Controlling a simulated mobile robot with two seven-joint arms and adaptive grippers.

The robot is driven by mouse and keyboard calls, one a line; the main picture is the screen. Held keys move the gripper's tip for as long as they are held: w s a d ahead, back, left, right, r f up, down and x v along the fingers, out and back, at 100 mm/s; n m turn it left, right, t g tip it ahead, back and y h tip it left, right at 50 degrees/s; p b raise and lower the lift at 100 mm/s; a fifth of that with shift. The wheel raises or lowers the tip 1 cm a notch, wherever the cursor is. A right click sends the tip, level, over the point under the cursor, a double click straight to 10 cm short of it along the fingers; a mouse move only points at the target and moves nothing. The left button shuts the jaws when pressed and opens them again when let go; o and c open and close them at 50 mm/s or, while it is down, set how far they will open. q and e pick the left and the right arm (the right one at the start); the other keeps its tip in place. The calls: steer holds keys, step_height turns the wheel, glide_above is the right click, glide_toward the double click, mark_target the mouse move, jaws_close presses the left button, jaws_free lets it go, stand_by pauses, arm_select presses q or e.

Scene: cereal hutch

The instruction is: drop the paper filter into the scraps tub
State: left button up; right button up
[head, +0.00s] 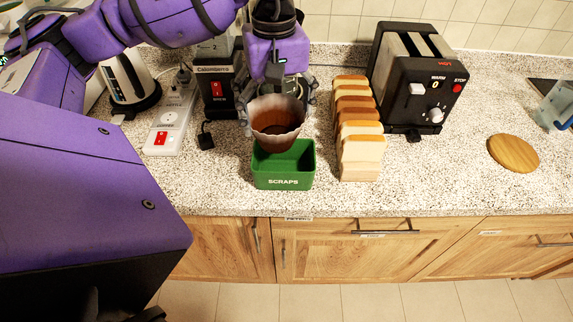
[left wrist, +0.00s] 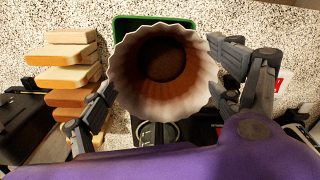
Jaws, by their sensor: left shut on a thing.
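The paper filter (head: 277,128) is a fluted, whitish cup, stained brown, with dark brown contents inside. My left gripper (head: 277,108) is shut on it, with one finger on each side. The left wrist view looks down into the filter (left wrist: 160,70), its mouth open toward the camera. The scraps tub (head: 285,182) is a green open box labelled SCRAPS on the counter. The filter is over the back part of the tub and hides some of its inside. My right gripper is not in view.
A row of bread slices (head: 360,150) stands close to the tub's right, with a black toaster (head: 415,80) behind. A power strip (head: 168,125), kettle (head: 130,80) and black coffee machine (head: 215,85) are at left. A round wooden board (head: 513,153) lies at right.

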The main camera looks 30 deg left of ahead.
arm_select(q)
steer(key=shift+f, duration=0.45)
steer(key=o, duration=0.7)
steer(key=shift+o, duration=0.2)
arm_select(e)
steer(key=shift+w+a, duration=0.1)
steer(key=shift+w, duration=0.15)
arm_select(q)
steer(key=shift+r, duration=0.2)
step_height(320, 180, up, 12)
steer(key=shift+f, duration=0.15)
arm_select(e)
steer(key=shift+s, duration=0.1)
